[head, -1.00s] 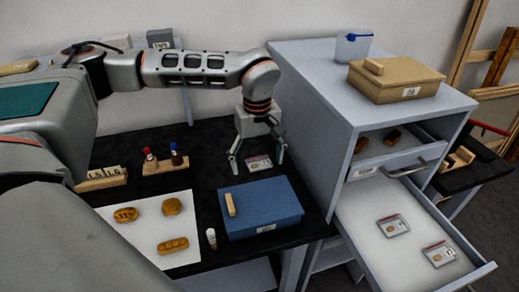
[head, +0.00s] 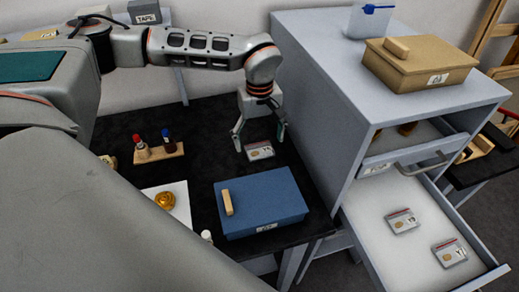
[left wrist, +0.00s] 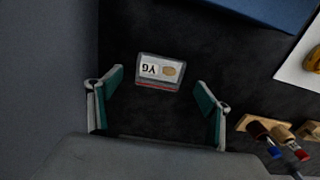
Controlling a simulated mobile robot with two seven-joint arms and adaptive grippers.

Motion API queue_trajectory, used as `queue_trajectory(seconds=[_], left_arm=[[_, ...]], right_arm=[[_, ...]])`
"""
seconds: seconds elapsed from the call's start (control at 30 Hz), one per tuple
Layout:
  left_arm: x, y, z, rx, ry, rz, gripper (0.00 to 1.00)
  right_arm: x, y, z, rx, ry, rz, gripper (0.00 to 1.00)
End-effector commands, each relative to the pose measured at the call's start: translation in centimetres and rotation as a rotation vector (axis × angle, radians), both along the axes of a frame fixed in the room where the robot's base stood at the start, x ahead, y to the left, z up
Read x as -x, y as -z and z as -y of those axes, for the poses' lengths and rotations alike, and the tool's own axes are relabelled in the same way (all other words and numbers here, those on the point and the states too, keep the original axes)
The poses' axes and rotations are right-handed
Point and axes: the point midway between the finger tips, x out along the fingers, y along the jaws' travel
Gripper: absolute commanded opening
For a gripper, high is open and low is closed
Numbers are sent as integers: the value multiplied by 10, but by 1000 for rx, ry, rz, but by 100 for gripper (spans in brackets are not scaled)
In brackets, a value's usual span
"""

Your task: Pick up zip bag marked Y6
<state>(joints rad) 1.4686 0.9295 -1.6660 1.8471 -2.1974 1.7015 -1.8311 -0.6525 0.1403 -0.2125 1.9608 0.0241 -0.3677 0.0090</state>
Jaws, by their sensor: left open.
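The zip bag marked Y6 (left wrist: 159,71) lies flat on the black table, with a small tan piece in it and a red strip along one edge. It also shows in the head view (head: 260,152), behind the blue box. My left gripper (head: 261,142) points down over the table by the bag. In the left wrist view my left gripper (left wrist: 160,95) is open, its green-padded fingers apart with the bag between and a little beyond them. Nothing is held. My right gripper is not in view.
A blue lidded box (head: 280,200) stands in front of the bag. The grey cabinet (head: 318,110) rises to the right, its open drawer (head: 375,225) holding two other bags. A wooden vial rack (head: 160,153) stands left of the gripper.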

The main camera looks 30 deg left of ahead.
Motion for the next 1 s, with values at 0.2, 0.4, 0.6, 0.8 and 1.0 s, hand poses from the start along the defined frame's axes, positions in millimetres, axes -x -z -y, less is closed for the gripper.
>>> queue_trajectory(seconds=[0.2, 0.4, 0.6, 0.8, 1.0], left_arm=[[0, 24, 0, 0, -2, -1, 78], [0, 27, 0, 0, -1, 0, 78], [0, 27, 0, 0, -1, 0, 45], [0, 27, 0, 0, -1, 0, 44], [-1, 25, 0, 1, -1, 1, 44]], right_arm=[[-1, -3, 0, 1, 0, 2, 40], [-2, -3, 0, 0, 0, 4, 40], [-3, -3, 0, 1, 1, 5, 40], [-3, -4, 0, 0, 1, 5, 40], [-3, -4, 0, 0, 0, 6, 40]])
